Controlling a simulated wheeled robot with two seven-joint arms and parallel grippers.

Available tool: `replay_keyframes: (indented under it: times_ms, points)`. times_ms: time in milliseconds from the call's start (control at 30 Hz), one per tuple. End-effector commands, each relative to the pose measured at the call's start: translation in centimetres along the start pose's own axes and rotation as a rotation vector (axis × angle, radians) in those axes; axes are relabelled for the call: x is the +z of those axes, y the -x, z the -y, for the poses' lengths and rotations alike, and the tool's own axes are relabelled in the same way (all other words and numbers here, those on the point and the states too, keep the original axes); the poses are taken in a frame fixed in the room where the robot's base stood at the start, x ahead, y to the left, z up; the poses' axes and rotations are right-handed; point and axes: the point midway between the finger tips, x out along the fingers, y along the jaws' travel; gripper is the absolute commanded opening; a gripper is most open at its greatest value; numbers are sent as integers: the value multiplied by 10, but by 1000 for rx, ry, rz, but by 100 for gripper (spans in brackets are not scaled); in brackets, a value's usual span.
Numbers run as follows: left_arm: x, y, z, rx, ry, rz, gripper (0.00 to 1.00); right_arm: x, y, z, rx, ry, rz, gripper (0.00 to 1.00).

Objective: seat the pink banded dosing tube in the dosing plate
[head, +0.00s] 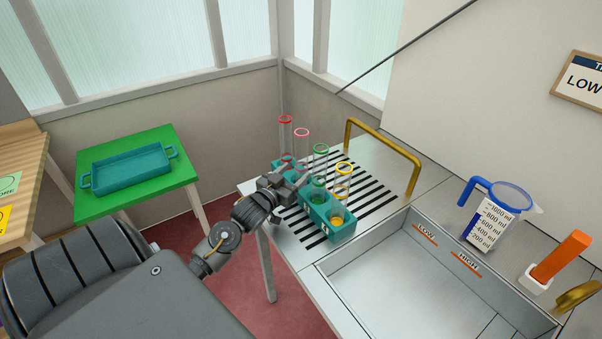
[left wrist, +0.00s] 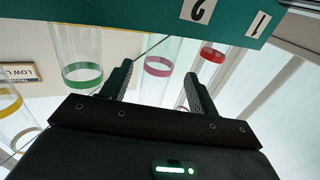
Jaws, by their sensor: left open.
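The pink banded tube (head: 301,149), clear with a pink rim, stands upright in a teal rack (head: 343,234) on the metal counter. It is between a red-rimmed tube (head: 286,136) and a green-rimmed tube (head: 320,166); a yellow-rimmed tube (head: 343,182) is nearest. My left gripper (head: 290,184) is open beside the rack at the pink tube. In the left wrist view, its fingers (left wrist: 160,86) are apart, with the pink band (left wrist: 158,66) seen between them; contact cannot be told. The pink tube's lower part is partly hidden. I cannot tell which thing is the dosing plate.
A sink basin (head: 395,280) lies right of the rack, with a brass rail (head: 385,140) behind. A blue measuring jug (head: 488,222) and an orange-handled object (head: 562,255) stand at the right. A teal tray (head: 130,172) sits on a green table (head: 178,179) at left.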

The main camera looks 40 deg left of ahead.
Motion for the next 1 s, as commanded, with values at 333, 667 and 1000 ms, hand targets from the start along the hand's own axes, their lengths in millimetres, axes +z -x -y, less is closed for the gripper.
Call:
replay_keyframes:
  times_ms: [333,667,1000]
  points:
    - [-5,-41,-2,0,0,0,60,5,20,0,-1,0,8,36]
    - [-4,-41,-2,1,0,-1,46,6,19,0,-1,0,9,36]
    - [-4,-41,-2,1,0,-1,13,6,19,0,-1,0,10,36]
